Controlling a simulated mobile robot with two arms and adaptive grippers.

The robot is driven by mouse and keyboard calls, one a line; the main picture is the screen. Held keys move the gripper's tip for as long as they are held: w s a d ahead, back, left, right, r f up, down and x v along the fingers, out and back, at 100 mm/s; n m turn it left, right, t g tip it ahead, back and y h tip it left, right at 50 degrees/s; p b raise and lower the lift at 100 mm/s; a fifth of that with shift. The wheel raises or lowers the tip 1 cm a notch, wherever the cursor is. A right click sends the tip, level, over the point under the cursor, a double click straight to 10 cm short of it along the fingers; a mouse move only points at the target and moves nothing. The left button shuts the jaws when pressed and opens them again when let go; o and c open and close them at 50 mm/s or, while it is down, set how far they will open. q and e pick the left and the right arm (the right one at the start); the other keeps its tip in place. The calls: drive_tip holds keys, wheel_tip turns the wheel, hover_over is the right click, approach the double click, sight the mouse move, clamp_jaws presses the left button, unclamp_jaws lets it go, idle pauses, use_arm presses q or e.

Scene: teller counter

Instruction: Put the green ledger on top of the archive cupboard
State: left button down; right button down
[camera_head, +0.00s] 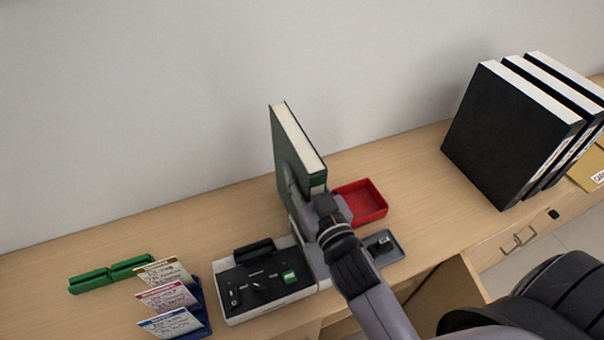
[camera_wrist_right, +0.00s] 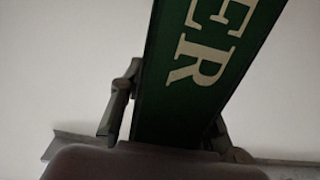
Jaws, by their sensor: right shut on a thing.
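The green ledger (camera_head: 292,150) stands upright in my right gripper (camera_head: 308,200), with its pale page edges facing up. It is over the middle of the counter in front of the wall; the head view does not show clearly whether its lower end clears the surface. In the right wrist view the ledger's green spine (camera_wrist_right: 195,75) with pale letters lies between the two fingers (camera_wrist_right: 170,115), one on each side. My left gripper is not in view. I cannot identify an archive cupboard in these views.
A red tray (camera_head: 372,212) and a grey tray (camera_head: 392,252) lie right of the ledger. A white box with a black insert (camera_head: 232,312), a blue card holder (camera_head: 200,298) and green holders (camera_head: 88,281) are left. Black binders (camera_head: 510,130) stand at right. Counter between is clear.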

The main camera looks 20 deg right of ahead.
drive_tip(key=shift+r, duration=0.1)
drive_tip(key=c, duration=1.7)
unclamp_jaws()
drive_tip(key=shift+f, duration=0.25)
drive_tip(key=o, duration=0.5)
drive_tip(key=shift+r, duration=0.1)
